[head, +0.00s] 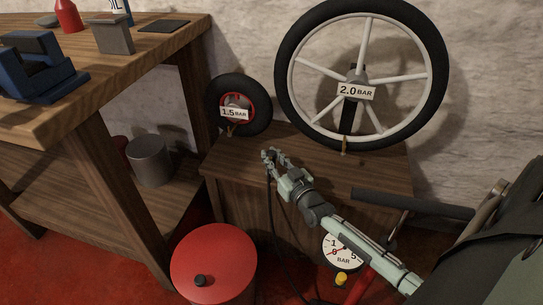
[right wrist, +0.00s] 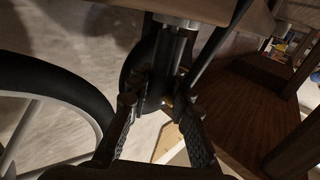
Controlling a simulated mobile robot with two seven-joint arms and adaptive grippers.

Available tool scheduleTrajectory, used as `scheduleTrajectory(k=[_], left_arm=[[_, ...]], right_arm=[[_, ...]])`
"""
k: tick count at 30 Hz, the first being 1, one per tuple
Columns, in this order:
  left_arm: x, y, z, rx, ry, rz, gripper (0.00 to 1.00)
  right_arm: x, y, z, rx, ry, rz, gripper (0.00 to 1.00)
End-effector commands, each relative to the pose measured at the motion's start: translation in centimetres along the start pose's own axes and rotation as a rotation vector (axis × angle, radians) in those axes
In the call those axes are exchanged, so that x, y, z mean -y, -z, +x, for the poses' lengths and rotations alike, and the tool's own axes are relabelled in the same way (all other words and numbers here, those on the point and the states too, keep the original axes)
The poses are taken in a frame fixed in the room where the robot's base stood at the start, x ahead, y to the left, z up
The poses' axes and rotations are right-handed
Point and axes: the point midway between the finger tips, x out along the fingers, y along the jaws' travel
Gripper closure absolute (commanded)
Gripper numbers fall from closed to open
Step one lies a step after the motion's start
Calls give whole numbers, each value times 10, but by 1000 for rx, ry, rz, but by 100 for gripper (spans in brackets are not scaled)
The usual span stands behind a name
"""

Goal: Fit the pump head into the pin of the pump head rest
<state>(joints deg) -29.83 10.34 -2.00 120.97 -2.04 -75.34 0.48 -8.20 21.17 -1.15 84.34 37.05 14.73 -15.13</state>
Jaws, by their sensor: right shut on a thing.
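My right gripper (head: 270,157) reaches in from the lower right and is shut on the pump head, above the wooden box and in front of the small wheel. The pump head is mostly hidden by the fingers in the head view, and a black hose (head: 271,205) hangs down from there. In the right wrist view my right gripper's fingers (right wrist: 163,103) close on a dark piece with a grey metal cylinder (right wrist: 173,50). The pump's gauge (head: 342,250) and a yellow part (head: 341,278) show below my forearm. I cannot make out the rest's pin. My left gripper is out of view.
The wooden box (head: 235,200) stands below the gripper. A small wheel (head: 239,104) marked 1.5 bar and a large wheel (head: 361,75) marked 2.0 bar stand behind. A red drum (head: 213,262) is at the front. The workbench (head: 115,72) fills the left.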

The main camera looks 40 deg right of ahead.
Motion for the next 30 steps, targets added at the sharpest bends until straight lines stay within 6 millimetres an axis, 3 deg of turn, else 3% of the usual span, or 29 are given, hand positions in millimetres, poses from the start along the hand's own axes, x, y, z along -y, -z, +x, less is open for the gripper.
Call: scheduleTrajectory(k=[7, 8, 14, 23, 30], left_arm=[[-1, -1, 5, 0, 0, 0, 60], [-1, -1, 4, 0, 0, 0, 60], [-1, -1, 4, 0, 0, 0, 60], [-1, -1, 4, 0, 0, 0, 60], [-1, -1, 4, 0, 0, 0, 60]], right_arm=[[0, -7, 0, -1, 0, 0, 100], [0, -6, 0, -1, 0, 0, 79], [0, -6, 0, 0, 0, 0, 56], [0, -6, -2, 1, 0, 0, 56], [0, -8, -36, 4, 0, 1, 56]])
